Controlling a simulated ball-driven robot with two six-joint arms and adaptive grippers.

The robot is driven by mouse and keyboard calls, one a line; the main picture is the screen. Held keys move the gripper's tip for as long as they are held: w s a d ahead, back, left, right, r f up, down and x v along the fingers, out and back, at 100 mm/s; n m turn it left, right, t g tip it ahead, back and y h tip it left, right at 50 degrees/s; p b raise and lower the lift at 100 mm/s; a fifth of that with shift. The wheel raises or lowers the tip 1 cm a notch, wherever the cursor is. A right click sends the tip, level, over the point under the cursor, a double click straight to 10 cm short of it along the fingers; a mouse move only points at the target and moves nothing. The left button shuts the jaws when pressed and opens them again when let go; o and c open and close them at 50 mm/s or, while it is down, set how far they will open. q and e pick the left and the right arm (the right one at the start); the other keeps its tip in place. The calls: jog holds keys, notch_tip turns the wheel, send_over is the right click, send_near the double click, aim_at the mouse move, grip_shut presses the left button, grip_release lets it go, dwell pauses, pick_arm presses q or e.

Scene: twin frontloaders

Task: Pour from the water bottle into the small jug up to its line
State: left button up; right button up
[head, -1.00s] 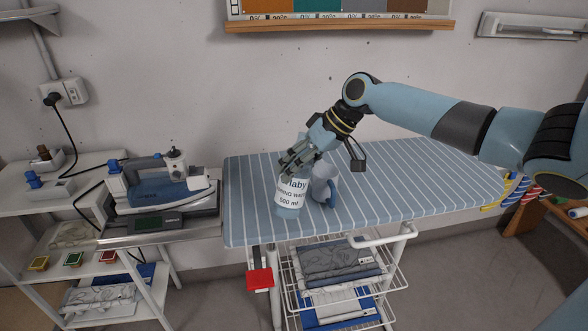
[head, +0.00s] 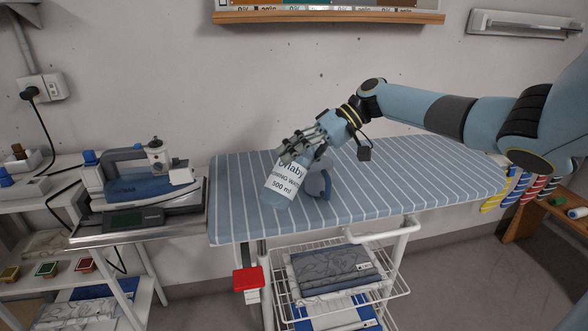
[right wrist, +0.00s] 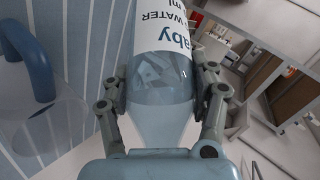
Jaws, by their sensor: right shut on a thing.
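The water bottle (head: 282,182) is clear with a white label and leans over the ironing board, its base to the lower left and its upper end to the upper right. My right gripper (head: 298,150) is shut on its upper part. In the right wrist view the bottle (right wrist: 160,75) sits between both fingers (right wrist: 162,100). The small jug (head: 319,182), pale with a blue handle, stands on the board just right of the bottle and is partly hidden by it. Its handle (right wrist: 40,80) shows at the left in the right wrist view. The jug's line and water level cannot be made out. My left gripper is out of view.
The striped ironing board (head: 420,180) is clear to the right of the jug. An iron (head: 150,180) stands on a side shelf at the left. A red box (head: 248,278) hangs below the board's front edge. A wire basket (head: 340,270) with folded cloth is underneath.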

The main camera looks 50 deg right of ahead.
jog(key=shift+w+d+f+m+y+b, duration=0.15)
jog(key=shift+d+f+y+b, duration=0.25)
jog(key=shift+b, duration=0.75)
jog(key=shift+s+d+f+m+y+b, duration=0.15)
jog(key=shift+f+y+b, duration=0.35)
jog(key=shift+b, duration=0.6)
jog(key=shift+w+d+y+b, duration=0.1)
jog(key=shift+y+b, duration=0.2)
jog(key=shift+b, duration=0.2)
